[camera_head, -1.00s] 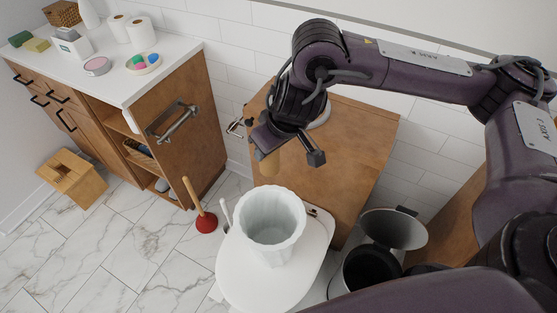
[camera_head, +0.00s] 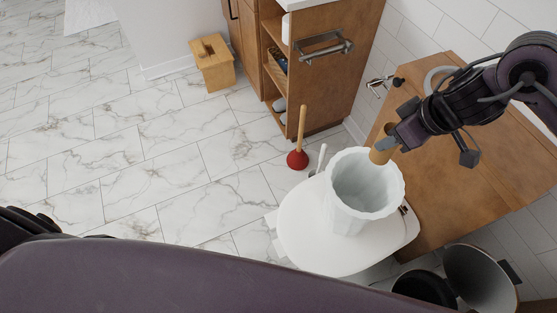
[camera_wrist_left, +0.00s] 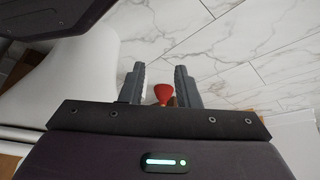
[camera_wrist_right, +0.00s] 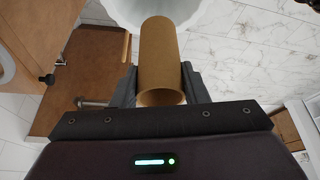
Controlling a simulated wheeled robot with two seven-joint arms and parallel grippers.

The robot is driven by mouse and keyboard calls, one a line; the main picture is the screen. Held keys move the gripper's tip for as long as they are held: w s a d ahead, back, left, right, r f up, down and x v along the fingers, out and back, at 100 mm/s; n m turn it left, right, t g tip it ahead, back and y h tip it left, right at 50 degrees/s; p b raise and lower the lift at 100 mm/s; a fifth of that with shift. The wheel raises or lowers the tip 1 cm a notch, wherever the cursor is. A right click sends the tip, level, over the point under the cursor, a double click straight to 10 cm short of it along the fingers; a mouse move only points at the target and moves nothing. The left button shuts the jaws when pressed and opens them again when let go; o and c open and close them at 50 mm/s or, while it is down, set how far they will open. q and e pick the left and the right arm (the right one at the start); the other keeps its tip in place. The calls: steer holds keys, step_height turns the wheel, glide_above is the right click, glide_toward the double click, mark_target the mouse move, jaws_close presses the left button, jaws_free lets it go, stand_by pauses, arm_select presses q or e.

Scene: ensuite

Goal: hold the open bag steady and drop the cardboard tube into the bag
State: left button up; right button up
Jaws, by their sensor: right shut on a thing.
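The white, ribbed open bag (camera_head: 340,205) stands upright on the closed white toilet lid (camera_head: 300,235), its mouth facing up. My right gripper (camera_head: 390,142) is shut on the brown cardboard tube (camera_head: 379,155), at the bag's far right rim. In the right wrist view the tube (camera_wrist_right: 160,50) lies between the fingers, its far end overlapping the bag's pale rim (camera_wrist_right: 165,12). I cannot tell whether the tube touches the bag. My left gripper (camera_wrist_left: 160,75) is open and empty in the left wrist view; its fingers are not in the head view.
A red plunger (camera_head: 298,160) stands on the marble floor left of the toilet. A wooden cabinet (camera_head: 345,75) with a towel bar is behind it. A metal bin (camera_head: 480,278) stands at the lower right. A wooden stool (camera_head: 213,65) stands farther back; the left floor is clear.

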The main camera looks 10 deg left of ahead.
arm_select(q)
steer(key=w+d+r+m+t+h, duration=0.35)
steer(key=w+r, duration=0.55)
steer(key=w, duration=0.3)
steer(key=w+d+r+m+t+h, duration=0.25)
steer(key=w+r+t, duration=0.25)
steer(key=w+r, duration=0.6)
steer(key=w+d+r+m+g+h, duration=0.5)
steer(key=r+m+h, duration=0.3)
steer(key=m, duration=0.4)
step_height(320, 180, up, 8)
steer(key=s+a+m+g+h, duration=0.1)
steer(key=s+m+g+h, duration=0.2)
steer(key=m+g, duration=0.85)
steer(key=d+m+t, duration=0.3)
steer(key=d, duration=0.8)
steer(key=shift+w+d+t, duration=0.2)
steer(key=shift+d+t, duration=0.1)
steer(key=shift+d, duration=0.05)
steer(key=shift+f+m, duration=0.1)
steer(key=shift+m, duration=0.15)
